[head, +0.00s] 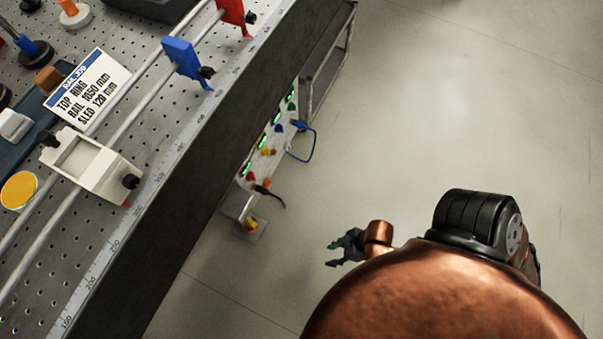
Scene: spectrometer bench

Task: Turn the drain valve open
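My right gripper (332,253) is small and dark at the end of my copper-coloured arm, right of the bench over the floor. Its fingers look spread apart with nothing between them. No part is clearly recognisable as the drain valve. A white panel (263,163) with several coloured knobs and green lights shows below the bench edge, left of and apart from the gripper. A small yellow part (251,224) sits on a grey bracket at its lower end; I cannot tell what it is. My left gripper is not in view.
The perforated bench top (40,290) fills the left, with rails, a white sled (100,168), a blue stop (185,60), a red stop (232,15) and a label card (88,90). A blue cable (303,148) loops out from the panel. The floor (450,120) at right is clear.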

